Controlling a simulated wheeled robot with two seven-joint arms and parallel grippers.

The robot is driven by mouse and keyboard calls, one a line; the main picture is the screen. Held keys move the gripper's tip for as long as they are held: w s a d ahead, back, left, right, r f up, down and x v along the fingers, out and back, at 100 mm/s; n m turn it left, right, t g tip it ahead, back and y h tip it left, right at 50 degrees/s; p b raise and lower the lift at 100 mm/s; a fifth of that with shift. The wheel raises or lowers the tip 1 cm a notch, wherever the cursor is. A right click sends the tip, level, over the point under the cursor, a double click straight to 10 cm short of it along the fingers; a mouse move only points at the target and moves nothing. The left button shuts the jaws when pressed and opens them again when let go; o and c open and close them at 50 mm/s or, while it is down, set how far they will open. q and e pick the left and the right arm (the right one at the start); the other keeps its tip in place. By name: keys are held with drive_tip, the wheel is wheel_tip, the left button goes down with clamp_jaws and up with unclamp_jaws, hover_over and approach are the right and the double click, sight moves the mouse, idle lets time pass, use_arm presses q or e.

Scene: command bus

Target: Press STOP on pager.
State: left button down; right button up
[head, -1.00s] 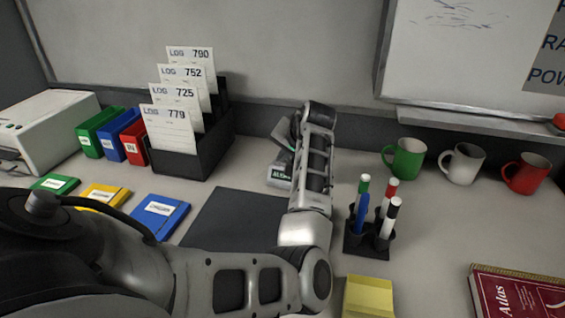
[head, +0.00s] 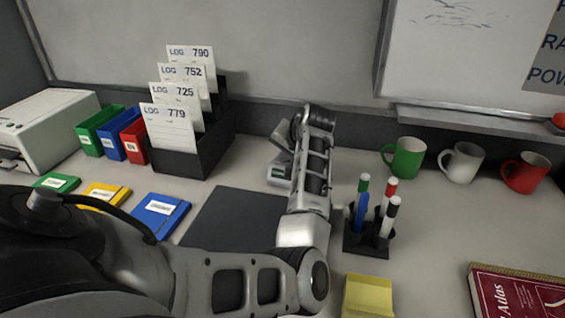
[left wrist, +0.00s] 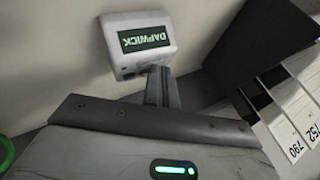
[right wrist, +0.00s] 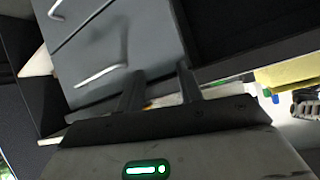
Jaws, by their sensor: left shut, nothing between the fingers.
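The pager is a small grey box (head: 279,174) on the desk behind the dark mat, partly hidden by my left arm in the head view. The left wrist view shows it as a pale grey box (left wrist: 112,55) with a green DAPWICK label. My left gripper (left wrist: 163,88) is shut and empty, with its fingertips close by the box's lower edge in that view. I cannot tell whether they touch. No STOP button can be made out. My right gripper (right wrist: 160,88) is open and empty, away from the desktop items, facing a grey drawer front (right wrist: 110,50).
A black file rack (head: 212,145) with log cards stands left of the pager. A pen holder (head: 368,242) with markers is right of my left arm. Mugs (head: 404,158) line the back right. A dark mat (head: 235,220) lies in front.

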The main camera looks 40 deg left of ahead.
use_arm(q)
drive_tip(key=shift+r, duration=0.1)
drive_tip(key=shift+w+r+p, duration=0.1)
drive_tip(key=shift+r+p, duration=0.55)
drive_tip(key=shift+p, duration=0.4)
drive_tip(key=r+p, duration=0.5)
drive_tip(key=shift+w+a, duration=0.25)
drive_tip(key=shift+w, duration=0.15)
drive_tip(key=shift+f, duration=0.1)
